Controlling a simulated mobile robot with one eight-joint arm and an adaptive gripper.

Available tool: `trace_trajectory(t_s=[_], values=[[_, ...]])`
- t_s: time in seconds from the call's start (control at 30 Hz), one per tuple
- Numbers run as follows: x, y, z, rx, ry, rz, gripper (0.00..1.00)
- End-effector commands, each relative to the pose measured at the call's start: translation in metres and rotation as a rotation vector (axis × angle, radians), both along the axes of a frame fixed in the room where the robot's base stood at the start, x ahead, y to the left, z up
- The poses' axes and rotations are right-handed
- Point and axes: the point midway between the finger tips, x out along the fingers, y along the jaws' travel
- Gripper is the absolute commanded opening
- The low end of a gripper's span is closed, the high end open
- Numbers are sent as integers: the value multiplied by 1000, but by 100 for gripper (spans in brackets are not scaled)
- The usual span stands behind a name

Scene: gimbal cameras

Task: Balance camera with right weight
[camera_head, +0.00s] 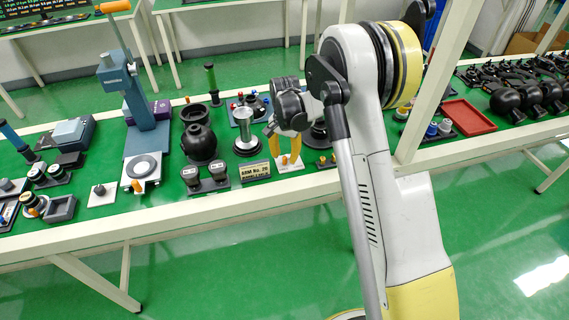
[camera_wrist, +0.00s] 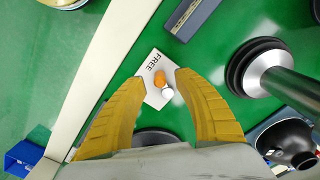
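My gripper (camera_wrist: 162,80) is open, its two yellow fingers pointing down at a small white card marked FREE (camera_wrist: 152,62). A small orange piece (camera_wrist: 160,78) and a small white piece (camera_wrist: 168,91) are on the card, seen between the fingertips. I cannot tell how far above them the tips are. The fingers (camera_head: 285,152) also show in the head view, over the card (camera_head: 289,168). A black rounded device (camera_head: 202,142), possibly the camera, stands left of my gripper. Which piece is the right weight is not clear.
A silver cylinder on a black round base (camera_head: 246,138) stands close left of my gripper. A sign (camera_head: 255,171) and two black labelled pieces (camera_head: 205,180) line the front edge. A blue-grey press (camera_head: 140,105) stands farther left. A red tray (camera_head: 467,118) lies right, beyond the post.

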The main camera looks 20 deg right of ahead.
Motion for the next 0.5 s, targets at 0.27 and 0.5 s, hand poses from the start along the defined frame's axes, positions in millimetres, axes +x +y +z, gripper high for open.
trace_trajectory(t_s=[0.27,0.5], values=[[0,0,-22,0,0,0,38],[0,0,-21,0,0,0,36]])
